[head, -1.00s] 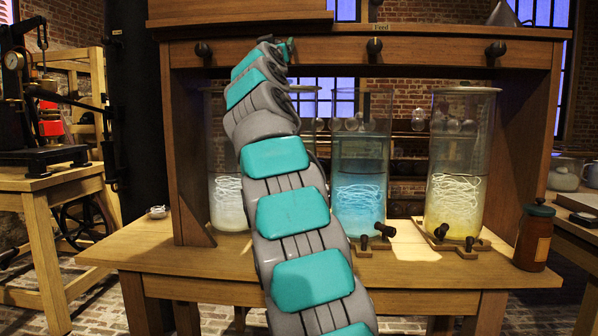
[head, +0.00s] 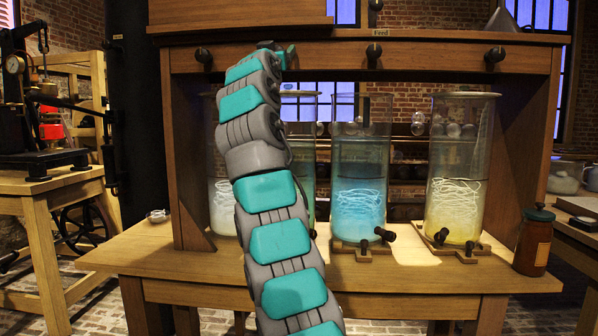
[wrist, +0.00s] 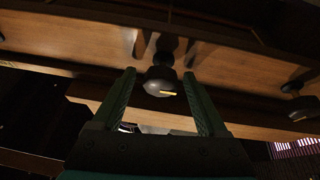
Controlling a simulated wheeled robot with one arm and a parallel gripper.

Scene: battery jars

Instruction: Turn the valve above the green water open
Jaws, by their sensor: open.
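The green-water jar (head: 308,185) stands partly hidden behind my arm, second from the left in the head view. In the wrist view a dark round valve knob (wrist: 158,84) with a yellow mark sits between the fingers of my open gripper (wrist: 159,72). The fingers are apart on either side of it; contact cannot be told. In the head view my gripper (head: 284,55) is small, at the beam above the green jar, and hides the knob there.
Other valve knobs sit on the beam at left (head: 203,56), middle (head: 374,52) and right (head: 494,54). Jars of white (head: 222,208), blue (head: 358,205) and yellow water (head: 455,205) stand on the wooden table (head: 140,255). A brown bottle (head: 533,245) stands at right.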

